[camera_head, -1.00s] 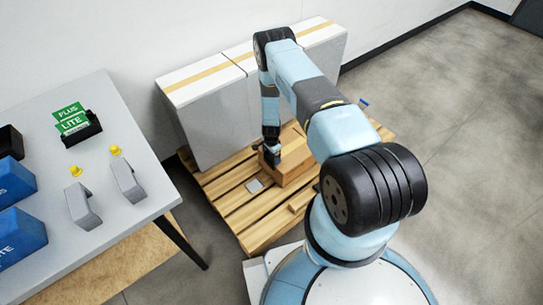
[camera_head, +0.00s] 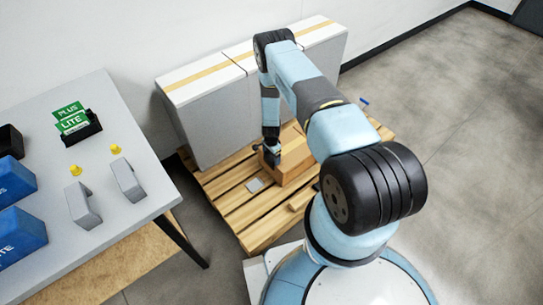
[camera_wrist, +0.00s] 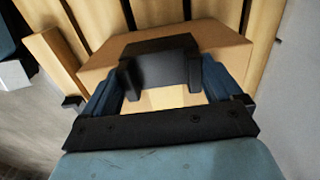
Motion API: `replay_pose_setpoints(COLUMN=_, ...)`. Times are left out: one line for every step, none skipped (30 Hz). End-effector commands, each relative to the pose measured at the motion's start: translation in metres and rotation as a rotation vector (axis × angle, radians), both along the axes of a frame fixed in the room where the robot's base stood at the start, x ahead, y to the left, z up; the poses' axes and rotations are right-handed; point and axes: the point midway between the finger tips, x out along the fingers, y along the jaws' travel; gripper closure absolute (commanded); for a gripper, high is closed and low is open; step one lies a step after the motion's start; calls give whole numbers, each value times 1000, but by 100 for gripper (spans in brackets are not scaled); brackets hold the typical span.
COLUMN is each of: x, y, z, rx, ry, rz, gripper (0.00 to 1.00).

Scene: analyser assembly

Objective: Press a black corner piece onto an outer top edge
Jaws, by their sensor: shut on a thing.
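My gripper (camera_wrist: 160,78) is shut on a black corner piece (camera_wrist: 158,62), an angled piece with short side walls, held between the two blue fingers. In the wrist view the corner piece overlaps the near edge of a brown cardboard box (camera_wrist: 215,42). I cannot tell whether it touches that edge or is seated on it. In the head view my gripper (camera_head: 271,156) points down at the left end of the box (camera_head: 291,166), which sits on a wooden pallet (camera_head: 232,205). The corner piece is too small and hidden to make out clearly there.
Tall grey cartons with white tops (camera_head: 215,120) stand along the pallet's back. A table (camera_head: 130,210) at left holds blue boxes (camera_head: 20,235), grey brackets (camera_head: 82,206), yellow pieces (camera_head: 75,170) and a card holder (camera_head: 88,130).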

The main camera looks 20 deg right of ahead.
Motion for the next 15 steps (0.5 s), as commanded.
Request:
replay_pose_setpoints(x=0, y=0, z=0, rx=0, ry=0, rz=0, gripper=5)
replay_pose_setpoints(x=0, y=0, z=0, rx=0, ry=0, rz=0, gripper=2)
replay_pose_setpoints(x=0, y=0, z=0, rx=0, ry=0, rz=0, gripper=0)
replay_pose_setpoints(x=0, y=0, z=0, rx=0, ry=0, rz=0, gripper=0)
replay_pose_setpoints(x=0, y=0, z=0, rx=0, ry=0, rz=0, gripper=0)
replay_pose_setpoints(x=0, y=0, z=0, rx=0, ry=0, rz=0, gripper=0)
replay_pose_setpoints(x=0, y=0, z=0, rx=0, ry=0, rz=0, gripper=0)
replay_pose_setpoints(x=0, y=0, z=0, rx=0, ry=0, rz=0, gripper=0)
replay_pose_setpoints(x=0, y=0, z=0, rx=0, ry=0, rz=0, gripper=0)
replay_pose_setpoints(x=0, y=0, z=1, rx=0, ry=0, rz=0, gripper=0)
replay_pose_setpoints(x=0, y=0, z=2, rx=0, ry=0, rz=0, gripper=0)
replay_pose_setpoints(x=0, y=0, z=3, rx=0, ry=0, rz=0, gripper=0)
replay_pose_setpoints(x=0, y=0, z=5, rx=0, ry=0, rz=0, gripper=0)
replay_pose_setpoints(x=0, y=0, z=7, rx=0, ry=0, rz=0, gripper=0)
replay_pose_setpoints(x=0, y=0, z=9, rx=0, ry=0, rz=0, gripper=0)
